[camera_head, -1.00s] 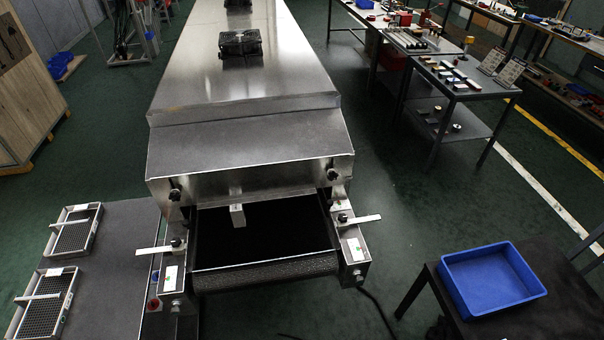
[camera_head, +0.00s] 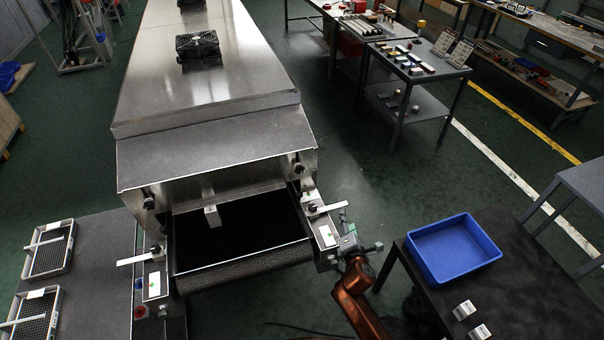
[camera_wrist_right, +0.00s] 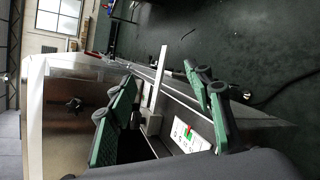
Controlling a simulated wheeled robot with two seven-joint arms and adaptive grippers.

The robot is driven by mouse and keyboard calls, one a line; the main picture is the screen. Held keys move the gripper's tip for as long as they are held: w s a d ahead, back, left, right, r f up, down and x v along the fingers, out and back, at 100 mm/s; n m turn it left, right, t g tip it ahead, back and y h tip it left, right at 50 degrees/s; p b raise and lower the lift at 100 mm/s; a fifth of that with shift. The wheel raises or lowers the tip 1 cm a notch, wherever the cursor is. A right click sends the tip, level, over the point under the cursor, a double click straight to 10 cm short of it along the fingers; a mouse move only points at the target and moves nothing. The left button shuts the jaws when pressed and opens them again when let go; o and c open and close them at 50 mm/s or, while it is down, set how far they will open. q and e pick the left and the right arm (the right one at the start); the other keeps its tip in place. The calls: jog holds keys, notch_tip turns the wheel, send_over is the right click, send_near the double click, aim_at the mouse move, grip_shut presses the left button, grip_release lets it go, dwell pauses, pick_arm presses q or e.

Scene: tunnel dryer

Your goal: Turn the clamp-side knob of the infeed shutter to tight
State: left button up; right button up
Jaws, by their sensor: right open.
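The infeed shutter front (camera_head: 225,180) is a metal plate over the dark dryer opening. Black knobs sit on it at the left (camera_head: 149,203) and right (camera_head: 298,168); which is the clamp-side one I cannot tell. Flat bar levers lie on the left cheek (camera_head: 134,258) and right cheek (camera_head: 328,208). My right gripper (camera_head: 354,237) is open and empty, just right of the right cheek. In the right wrist view, its green fingers stand apart (camera_wrist_right: 165,98), with the lever and a marked label (camera_wrist_right: 190,138) beyond and between them. A black knob (camera_wrist_right: 75,104) shows left of them. My left gripper is out of view.
A blue bin (camera_head: 455,250) and small white blocks (camera_head: 472,320) are on a dark table at right. Wire trays (camera_head: 48,250) lie on the grey side table at left. The floor between dryer and far tables is clear.

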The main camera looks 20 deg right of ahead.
jog(key=w+a+r+n+t+y, duration=0.1)
jog(key=w+a+r+n+t, duration=0.1)
jog(key=w+a+r+n, duration=0.3)
jog(key=n+t+y, duration=0.2)
jog(key=n+y, duration=0.2)
jog(key=n, duration=0.5)
send_near(300, 171)
jog(key=shift+n, duration=0.5)
jog(key=w, duration=0.2)
jog(key=w+b, duration=0.1)
jog(key=w, duration=0.4)
jog(key=shift+w+a+f, duration=0.15)
jog(key=shift+f, duration=0.15)
jog(key=shift+w+r+b, duration=0.1)
jog(key=shift+w+b, duration=0.2)
jog(key=shift+w, duration=0.3)
jog(key=shift+c, duration=0.4)
jog(key=c, duration=1.1)
